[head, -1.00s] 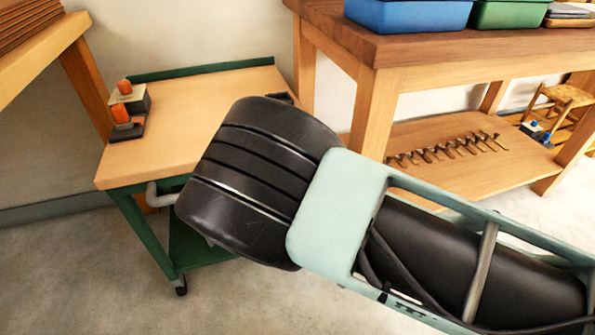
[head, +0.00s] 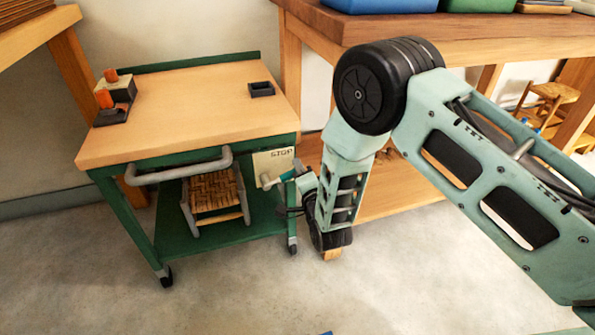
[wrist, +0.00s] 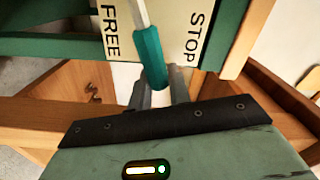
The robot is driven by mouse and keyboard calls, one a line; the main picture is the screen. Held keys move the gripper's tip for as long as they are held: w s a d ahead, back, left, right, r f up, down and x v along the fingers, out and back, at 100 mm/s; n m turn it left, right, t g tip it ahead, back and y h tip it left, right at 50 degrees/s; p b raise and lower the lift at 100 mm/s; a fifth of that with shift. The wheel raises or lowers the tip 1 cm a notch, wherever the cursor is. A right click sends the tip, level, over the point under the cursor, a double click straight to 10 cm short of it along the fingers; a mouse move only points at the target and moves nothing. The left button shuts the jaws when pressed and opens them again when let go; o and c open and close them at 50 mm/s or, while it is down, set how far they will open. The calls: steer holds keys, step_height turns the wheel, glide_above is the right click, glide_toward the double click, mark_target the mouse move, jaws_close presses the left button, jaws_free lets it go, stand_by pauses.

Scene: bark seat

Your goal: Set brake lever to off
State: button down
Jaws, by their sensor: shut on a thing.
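The brake lever has a teal handle (wrist: 150,58) on a pale rod, in front of a cream plate (wrist: 195,30) on the cart's side. In the wrist view the plate reads FREE at left and STOP at right, and the rod passes between the two words. In the head view the lever (head: 287,176) shows small beside the STOP lettering; FREE cannot be read there. My gripper (wrist: 158,74) is shut on the handle's lower end, one grey finger on each side. In the head view my gripper (head: 300,185) is at the cart's right side, partly hidden by my arm.
The green cart (head: 200,120) has a wooden top, a grey push handle (head: 180,172) and casters. A woven stool (head: 213,193) is on its lower shelf. A wooden workbench (head: 400,25) stands close at right. Open concrete floor (head: 220,290) lies in front.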

steer(key=shift+d+f+m+b, duration=0.15)
steer(key=shift+f+m+b, duration=0.15)
steer(key=shift+f+m, duration=0.5)
steer(key=c, duration=1.3)
jaws_free()
steer(key=shift+c, duration=0.2)
steer(key=p+v, duration=0.3)
steer(key=v, duration=1.4)
steer(key=shift+s, duration=0.25)
steer(key=shift+r, duration=0.1)
